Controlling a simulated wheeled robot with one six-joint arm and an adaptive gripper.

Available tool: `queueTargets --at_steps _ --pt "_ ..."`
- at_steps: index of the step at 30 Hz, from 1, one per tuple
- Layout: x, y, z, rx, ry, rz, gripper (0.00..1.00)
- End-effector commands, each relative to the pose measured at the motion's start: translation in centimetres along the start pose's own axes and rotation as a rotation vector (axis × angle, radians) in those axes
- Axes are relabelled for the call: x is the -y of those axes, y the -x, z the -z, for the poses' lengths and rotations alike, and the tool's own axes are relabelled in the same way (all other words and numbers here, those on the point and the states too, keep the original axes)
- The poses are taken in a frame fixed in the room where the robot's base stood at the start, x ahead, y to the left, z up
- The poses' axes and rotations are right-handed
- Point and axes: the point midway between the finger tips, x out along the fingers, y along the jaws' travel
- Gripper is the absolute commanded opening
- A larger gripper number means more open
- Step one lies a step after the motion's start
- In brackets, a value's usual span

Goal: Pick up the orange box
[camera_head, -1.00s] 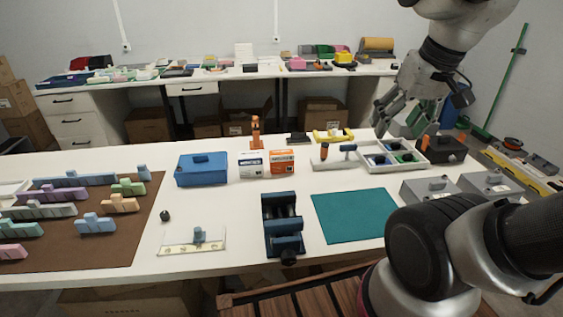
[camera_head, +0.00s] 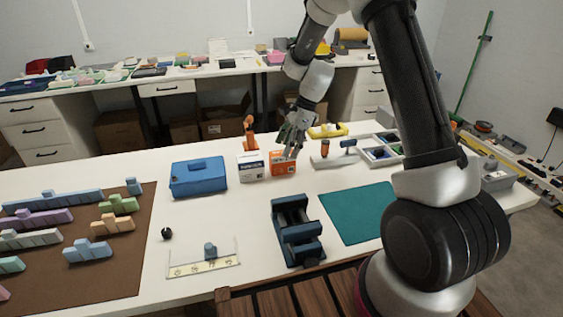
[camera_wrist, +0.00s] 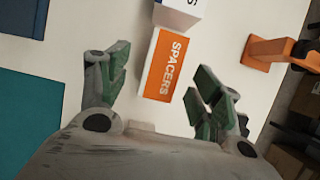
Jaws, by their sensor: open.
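The orange box (camera_head: 283,163) stands on the white table, right beside a white and blue box (camera_head: 251,167). In the wrist view the orange box (camera_wrist: 166,66) shows its orange top with the word SPACERS and a white side. My gripper (camera_head: 291,145) is over the orange box in the head view and hides part of it. In the wrist view my gripper (camera_wrist: 156,88) is open, with one green-padded finger on each side of the box. Both fingers look apart from the box, and nothing is held.
The white and blue box (camera_wrist: 177,14) adjoins the orange box. An orange clamp-like tool (camera_head: 249,134) stands behind, a blue case (camera_head: 198,178) to the left. A dark vise (camera_head: 296,231) and teal mat (camera_head: 357,213) lie in front.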

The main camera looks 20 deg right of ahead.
Motion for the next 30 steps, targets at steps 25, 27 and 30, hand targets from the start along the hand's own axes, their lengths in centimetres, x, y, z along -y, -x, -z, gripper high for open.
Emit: queueTargets --at_steps 25,27,30 --pt "0.4 -7.8 -0.1 0.0 -0.003 -0.002 0.65" --pt "0.4 -7.8 -0.1 0.0 -0.003 -0.002 0.52" --pt "0.4 -7.7 -0.1 0.0 -0.003 -0.002 0.34"
